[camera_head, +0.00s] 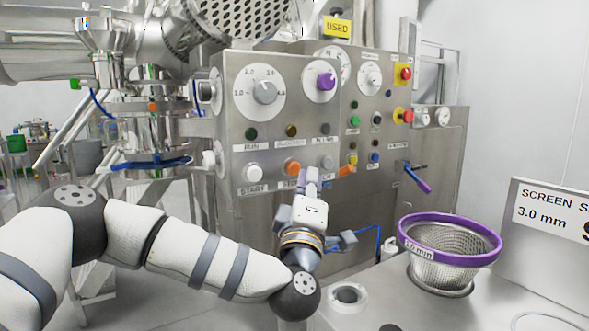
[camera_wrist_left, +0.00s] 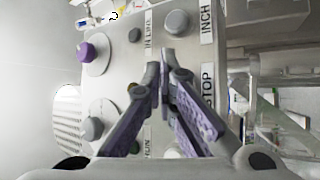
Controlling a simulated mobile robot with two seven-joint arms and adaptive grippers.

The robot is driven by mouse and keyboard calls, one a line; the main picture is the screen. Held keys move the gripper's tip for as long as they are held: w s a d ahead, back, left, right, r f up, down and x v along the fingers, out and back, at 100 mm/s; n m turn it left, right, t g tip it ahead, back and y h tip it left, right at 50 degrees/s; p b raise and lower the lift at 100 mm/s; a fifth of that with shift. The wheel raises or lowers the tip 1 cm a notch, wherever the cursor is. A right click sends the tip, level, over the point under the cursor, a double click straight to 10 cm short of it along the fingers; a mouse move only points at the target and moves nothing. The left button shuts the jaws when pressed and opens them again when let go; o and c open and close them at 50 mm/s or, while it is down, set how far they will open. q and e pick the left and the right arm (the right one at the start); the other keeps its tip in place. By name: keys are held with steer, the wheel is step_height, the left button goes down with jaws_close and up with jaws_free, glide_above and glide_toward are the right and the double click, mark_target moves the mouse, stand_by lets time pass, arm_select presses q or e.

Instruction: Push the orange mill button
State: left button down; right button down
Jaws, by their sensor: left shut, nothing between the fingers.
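The orange button (camera_head: 292,167) is in the lower row of the steel control panel (camera_head: 240,215), between a white button (camera_head: 253,172) and a grey button (camera_head: 327,162). My left gripper (camera_head: 313,176) is shut and empty, pointing at the panel just right of and slightly below the orange button in the head view. Whether it touches the panel is unclear. In the left wrist view the shut fingers (camera_wrist_left: 165,75) cover the area beside the STOP label (camera_wrist_left: 207,88), and the orange button is hidden there. My right gripper is not in view.
Another orange part (camera_head: 346,170) sticks out right of the fingers. A purple-rimmed mesh screen basket (camera_head: 450,240) stands on the steel table at right. Red emergency buttons (camera_head: 405,74) and a purple-handled lever (camera_head: 417,178) are farther right on the machine.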

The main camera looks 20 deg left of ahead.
arm_select(q)
steer(key=s+d, duration=0.1)
steer(key=s+d+p, duration=0.1)
steer(key=d, duration=0.1)
steer(key=shift+s+d+r, duration=0.1)
steer(key=shift+s+d, duration=0.15)
steer(key=shift+s, duration=0.1)
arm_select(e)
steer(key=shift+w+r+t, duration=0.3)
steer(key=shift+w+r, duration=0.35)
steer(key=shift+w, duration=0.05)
